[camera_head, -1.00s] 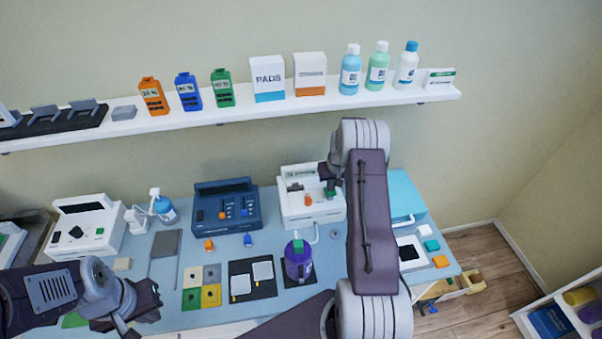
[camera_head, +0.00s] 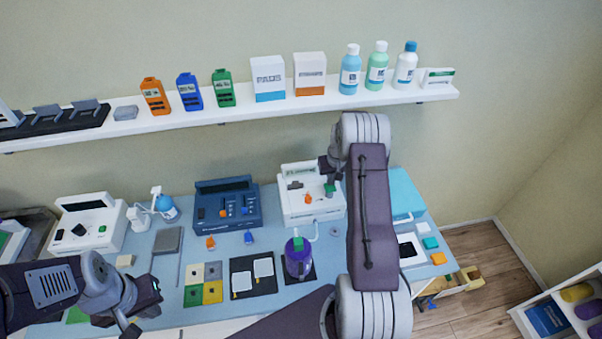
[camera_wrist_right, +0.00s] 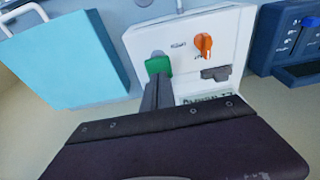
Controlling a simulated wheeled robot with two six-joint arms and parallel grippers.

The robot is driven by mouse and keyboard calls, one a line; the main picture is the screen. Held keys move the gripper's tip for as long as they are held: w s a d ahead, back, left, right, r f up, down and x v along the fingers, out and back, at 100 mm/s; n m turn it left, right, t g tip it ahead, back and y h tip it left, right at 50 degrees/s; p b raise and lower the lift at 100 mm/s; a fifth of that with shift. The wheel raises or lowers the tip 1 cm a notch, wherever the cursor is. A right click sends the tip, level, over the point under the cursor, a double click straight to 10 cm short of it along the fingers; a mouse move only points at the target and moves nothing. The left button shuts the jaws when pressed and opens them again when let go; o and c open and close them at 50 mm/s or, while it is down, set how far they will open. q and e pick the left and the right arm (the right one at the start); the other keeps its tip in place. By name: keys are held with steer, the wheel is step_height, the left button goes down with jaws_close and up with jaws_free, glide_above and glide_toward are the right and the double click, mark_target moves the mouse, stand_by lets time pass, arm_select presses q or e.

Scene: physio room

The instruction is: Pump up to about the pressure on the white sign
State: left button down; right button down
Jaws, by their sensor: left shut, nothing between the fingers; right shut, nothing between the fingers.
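A white pump unit (camera_head: 298,212) with an orange knob (camera_head: 308,199) and a green button (camera_head: 330,191) stands at the back of the table. It fills the upper middle of the right wrist view (camera_wrist_right: 225,30). My right gripper (camera_wrist_right: 157,82) is shut and empty, its tips at the green button (camera_wrist_right: 158,65); I cannot tell whether they press it. A purple cuff-like item (camera_head: 298,266) with a green top stands in front, a pale hose by it. A white sign (camera_head: 438,77) stands at the shelf's right end, too small to read. My left gripper (camera_head: 150,298) is shut and empty, low left.
A dark blue unit (camera_head: 227,206) stands left of the white one, and another white unit (camera_head: 88,225) further left. A light blue box (camera_head: 403,193) stands to the right. Pads (camera_head: 253,278) and coloured squares (camera_head: 203,283) lie in front.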

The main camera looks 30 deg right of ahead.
mark_target(331, 187)
steer(key=shift+s+b+x, duration=0.2)
steer(key=shift+b+x, duration=0.65)
steer(key=shift+x, duration=0.25)
steer(key=shift+s+b+x, duration=0.2)
steer(key=shift+b+x, duration=0.65)
steer(key=shift+x, duration=0.25)
steer(key=shift+w+p+v, duration=0.2)
steer(key=shift+p+v, duration=0.65)
steer(key=shift+v, duration=0.3)
steer(key=shift+w+p+v, duration=0.25)
steer(key=shift+p+v, duration=0.55)
steer(key=shift+v, duration=0.35)
steer(key=shift+s+b+x, duration=0.25)
steer(key=shift+b+x, duration=0.6)
steer(key=shift+x, duration=0.15)
steer(key=shift+s+b+x, duration=0.2)
steer(key=shift+b+x, duration=0.6)
steer(key=shift+x, duration=0.2)
steer(key=shift+a, duration=0.15)
steer(key=shift+w+p+v, duration=0.2)
steer(key=shift+p+v, duration=0.5)
steer(key=shift+v, duration=0.25)
steer(key=shift+w+p+v, duration=0.15)
steer(key=shift+p+v, duration=0.5)
steer(key=shift+v, duration=0.3)
steer(key=shift+w+r, duration=0.1)
steer(key=shift+r, duration=0.1)
